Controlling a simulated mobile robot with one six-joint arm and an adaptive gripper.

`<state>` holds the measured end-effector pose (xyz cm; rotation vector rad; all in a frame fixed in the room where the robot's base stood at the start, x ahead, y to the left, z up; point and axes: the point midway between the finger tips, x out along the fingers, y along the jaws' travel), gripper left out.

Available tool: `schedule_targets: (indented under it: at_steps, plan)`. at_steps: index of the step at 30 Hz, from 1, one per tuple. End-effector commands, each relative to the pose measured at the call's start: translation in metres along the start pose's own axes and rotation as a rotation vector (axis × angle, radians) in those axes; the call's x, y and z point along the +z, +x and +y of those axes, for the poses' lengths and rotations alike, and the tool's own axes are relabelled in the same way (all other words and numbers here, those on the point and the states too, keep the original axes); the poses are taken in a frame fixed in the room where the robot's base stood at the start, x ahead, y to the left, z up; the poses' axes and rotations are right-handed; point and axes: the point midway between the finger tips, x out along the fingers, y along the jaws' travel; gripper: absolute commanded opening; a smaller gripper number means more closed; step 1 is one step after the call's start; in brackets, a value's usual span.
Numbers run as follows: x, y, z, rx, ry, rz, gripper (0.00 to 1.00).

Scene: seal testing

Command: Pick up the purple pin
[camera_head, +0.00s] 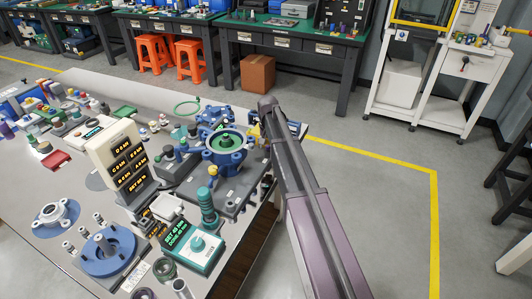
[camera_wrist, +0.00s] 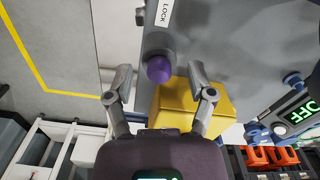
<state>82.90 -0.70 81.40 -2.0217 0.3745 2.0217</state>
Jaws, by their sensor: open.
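The purple pin (camera_wrist: 159,69) shows in the wrist view as a round purple head in a dark collar at the edge of a grey plate (camera_wrist: 225,45), beside a white LOCK label (camera_wrist: 165,13). My gripper (camera_wrist: 159,83) is open, with one finger to the left of the pin and one to the right. The fingers look apart from the pin, and the depth between them is hard to tell. In the head view my arm hides the pin and most of the gripper.
A yellow block (camera_wrist: 195,105) sits just below the pin in the wrist view, behind the right finger. A blue-green flanged fixture (camera_head: 226,151) stands left of my arm in the head view. The crowded bench (camera_head: 60,237) extends left; open floor lies right.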

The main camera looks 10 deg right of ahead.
Motion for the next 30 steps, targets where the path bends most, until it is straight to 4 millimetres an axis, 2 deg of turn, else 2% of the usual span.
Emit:
schedule_targets:
  at_steps: [17,20,24,30]
  plan:
    - [-0.0003,0.0002,0.0008,0.0,0.001,0.0,0.7]
    - [-0.0003,0.0002,0.0009,0.0,0.001,0.0,0.44]
    - [-0.0004,0.0003,0.001,0.0,0.001,0.0,0.02]
    - [-0.0003,0.0003,0.001,0.0,0.001,0.0,0.0]
